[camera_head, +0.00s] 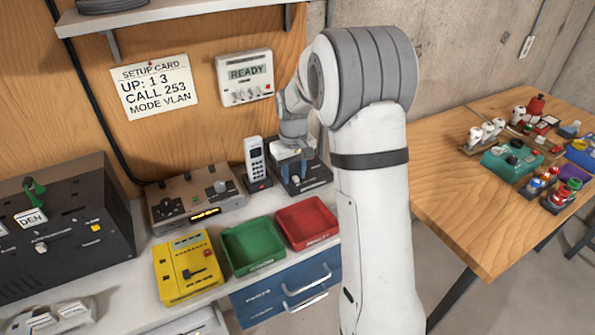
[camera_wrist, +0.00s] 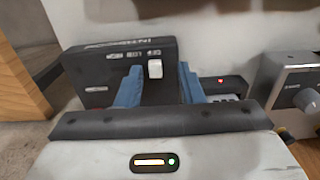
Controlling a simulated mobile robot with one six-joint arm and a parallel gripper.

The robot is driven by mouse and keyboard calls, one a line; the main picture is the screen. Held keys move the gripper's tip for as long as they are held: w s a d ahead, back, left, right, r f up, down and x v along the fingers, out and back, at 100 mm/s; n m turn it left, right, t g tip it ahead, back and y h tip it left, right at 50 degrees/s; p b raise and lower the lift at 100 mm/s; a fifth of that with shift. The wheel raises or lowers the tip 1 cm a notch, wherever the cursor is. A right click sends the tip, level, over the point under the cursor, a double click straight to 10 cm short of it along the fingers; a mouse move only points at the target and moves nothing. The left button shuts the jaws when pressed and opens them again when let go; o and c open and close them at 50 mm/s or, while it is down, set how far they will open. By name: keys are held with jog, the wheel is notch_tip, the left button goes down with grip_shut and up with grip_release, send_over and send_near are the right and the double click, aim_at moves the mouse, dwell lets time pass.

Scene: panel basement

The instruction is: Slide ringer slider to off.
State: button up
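A black device (camera_head: 318,178) stands at the right end of the bench. In the wrist view this black box (camera_wrist: 92,72) carries upside-down lettering that seems to read INTERCOM. A small white knob (camera_wrist: 155,69), which looks like the ringer slider, stands out from its face. The small labels beside it are too blurred to read. My gripper (camera_head: 291,152) is over this device. In the wrist view my gripper (camera_wrist: 159,75) has its two blue fingers apart, one on each side of the white knob, with visible gaps. Whether the fingertips touch the device is unclear.
A cordless phone (camera_head: 255,158) stands close to the left of the device. A red tray (camera_head: 306,222) and a green tray (camera_head: 253,247) lie in front. A brown control box (camera_head: 195,197) and a yellow unit (camera_head: 186,266) are further left. A READY panel (camera_head: 245,77) hangs behind.

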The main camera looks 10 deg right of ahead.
aim_at(294, 179)
jog(key=shift+r, duration=0.1)
notch_tip(294, 179, up, 8)
jog(key=shift+f+b, duration=0.2)
jog(key=shift+b, duration=0.35)
jog(key=s+r+m+t, duration=0.2)
jog(key=s+r+t, duration=0.1)
jog(key=s, duration=2.5)
jog(key=shift+s+a+m, duration=0.15)
jog(key=shift+s+m, duration=0.05)
jog(key=shift+m, duration=0.2)
